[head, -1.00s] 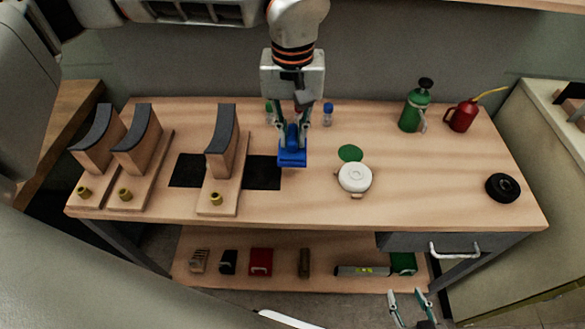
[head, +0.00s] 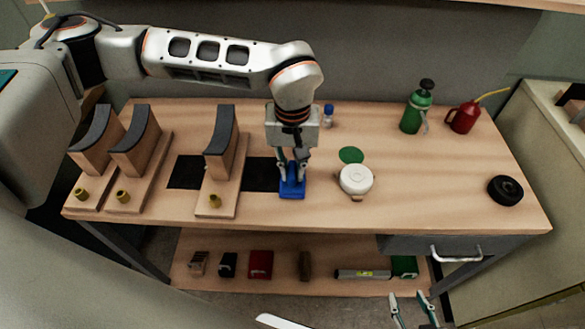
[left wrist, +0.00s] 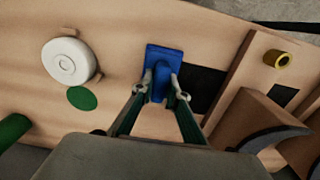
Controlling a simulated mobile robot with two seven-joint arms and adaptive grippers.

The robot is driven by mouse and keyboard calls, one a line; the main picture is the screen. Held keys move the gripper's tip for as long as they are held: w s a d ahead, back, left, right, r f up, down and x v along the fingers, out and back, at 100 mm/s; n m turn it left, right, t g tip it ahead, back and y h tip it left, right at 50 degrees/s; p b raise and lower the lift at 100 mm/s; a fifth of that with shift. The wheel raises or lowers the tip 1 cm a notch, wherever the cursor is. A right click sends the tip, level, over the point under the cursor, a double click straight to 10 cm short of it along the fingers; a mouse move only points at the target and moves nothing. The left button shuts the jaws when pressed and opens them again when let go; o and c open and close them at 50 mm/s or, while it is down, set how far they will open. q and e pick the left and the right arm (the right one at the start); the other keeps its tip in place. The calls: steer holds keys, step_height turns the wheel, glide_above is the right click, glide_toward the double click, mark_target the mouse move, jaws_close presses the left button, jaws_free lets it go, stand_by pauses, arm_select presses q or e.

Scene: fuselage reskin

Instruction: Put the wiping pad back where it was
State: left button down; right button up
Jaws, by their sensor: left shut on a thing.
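The blue wiping pad (head: 292,192) is at the middle of the bench, just right of the dark mat (head: 262,176). My left gripper (head: 292,174) reaches down from above and is shut on the pad's raised blue handle. In the left wrist view the pad (left wrist: 163,55) shows flat between my left fingertips (left wrist: 160,84), beside the dark mat. Whether its underside touches the bench I cannot tell. My right gripper (head: 414,308) is low at the front, below the bench, with its fingers apart and empty.
A white round container (head: 356,180) and a green disc (head: 351,155) lie right of the pad. A wooden saddle block (head: 220,150) stands to its left. A green spray bottle (head: 416,110), a red oil can (head: 465,116) and a black roll (head: 505,190) are farther right.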

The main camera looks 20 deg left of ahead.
mark_target(293, 169)
arm_select(q)
steer(key=shift+f, duration=0.1)
steer(key=c, duration=2)
jaws_free()
step_height(293, 169, up, 12)
steer(key=shift+r+p, duration=0.15)
steer(key=shift+p, duration=0.25)
